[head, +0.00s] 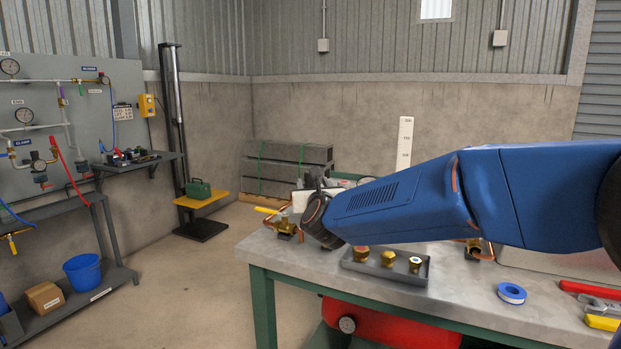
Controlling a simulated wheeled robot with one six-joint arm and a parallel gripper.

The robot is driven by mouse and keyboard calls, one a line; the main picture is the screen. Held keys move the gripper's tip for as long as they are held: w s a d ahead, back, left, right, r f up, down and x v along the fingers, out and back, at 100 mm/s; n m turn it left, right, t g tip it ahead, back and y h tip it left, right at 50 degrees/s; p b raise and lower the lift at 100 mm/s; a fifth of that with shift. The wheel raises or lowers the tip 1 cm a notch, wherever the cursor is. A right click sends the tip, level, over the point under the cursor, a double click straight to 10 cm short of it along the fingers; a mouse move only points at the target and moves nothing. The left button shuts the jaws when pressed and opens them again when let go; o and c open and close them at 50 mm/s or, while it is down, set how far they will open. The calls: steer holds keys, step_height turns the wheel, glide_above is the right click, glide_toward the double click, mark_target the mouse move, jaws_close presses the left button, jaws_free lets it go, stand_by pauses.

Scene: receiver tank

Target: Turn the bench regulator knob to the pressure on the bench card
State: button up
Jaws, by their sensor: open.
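My blue arm reaches in from the right across the bench. Its dark end, my gripper (316,183), is over the bench's back left part, beside a copper tube and brass fitting (287,227). The fingers are small and dark; I see nothing held in them. I cannot pick out the bench regulator knob or the bench card; my arm covers much of the bench's back. A white upright strip with numbered marks (405,140) stands behind my arm.
The bench (470,292) holds a tray (385,268) with several brass fittings, blue-rimmed tape (512,293) and tools (600,306). A red tank (390,328) is beneath. At left, a grey panel (60,95) carries gauges (23,115) and hoses. Floor between is clear.

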mark_target(310, 178)
steer(key=w, duration=0.2)
steer(key=w+a, duration=0.1)
steer(key=w, duration=0.4)
steer(key=shift+w+a, duration=0.3)
steer(key=shift+w, duration=0.05)
steer(key=shift+c, duration=0.3)
steer(key=c, duration=1)
